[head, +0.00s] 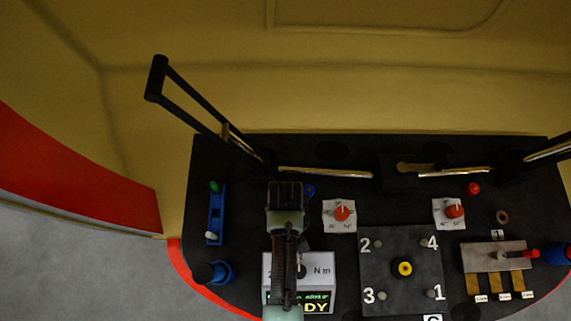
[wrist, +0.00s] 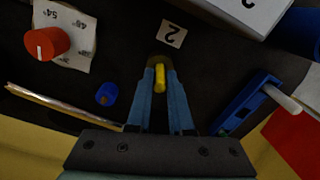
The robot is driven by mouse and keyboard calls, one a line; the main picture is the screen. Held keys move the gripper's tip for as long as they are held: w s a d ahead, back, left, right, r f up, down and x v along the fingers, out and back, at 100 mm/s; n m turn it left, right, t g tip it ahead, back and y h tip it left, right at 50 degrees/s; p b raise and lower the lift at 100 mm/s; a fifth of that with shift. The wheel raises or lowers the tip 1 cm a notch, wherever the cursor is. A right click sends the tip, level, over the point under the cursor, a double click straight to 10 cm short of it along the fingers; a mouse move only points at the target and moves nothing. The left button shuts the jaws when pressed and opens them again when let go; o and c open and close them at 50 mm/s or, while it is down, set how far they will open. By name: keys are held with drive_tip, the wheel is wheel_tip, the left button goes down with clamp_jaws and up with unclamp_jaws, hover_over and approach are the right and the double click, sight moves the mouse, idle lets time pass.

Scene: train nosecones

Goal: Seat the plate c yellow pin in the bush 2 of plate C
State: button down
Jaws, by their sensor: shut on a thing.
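The yellow pin (wrist: 160,78) is between the fingertips of my gripper (wrist: 159,72) in the wrist view. The gripper is shut on it. A brownish round part (wrist: 158,61) lies at the fingertips; I cannot tell whether the pin is inside it or above it. A small card marked 2 (wrist: 171,35) lies just beyond. In the head view my arm hides the pin and fingertips. The dark plate C (head: 375,284) lies to the right of my arm, with corners marked 1 to 4. Bush 2 (head: 378,244) is at its upper left corner. A yellow round part (head: 403,268) sits in its middle.
The N m display box (head: 326,283) stands beside my arm. A red knob (head: 341,213) and a small blue cap (wrist: 107,94) are close by. A blue tray (head: 216,213) is on the left. Black levers and bright rods run along the back.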

drive_tip(key=shift+f, duration=0.15)
drive_tip(key=c, duration=0.8)
unclamp_jaws()
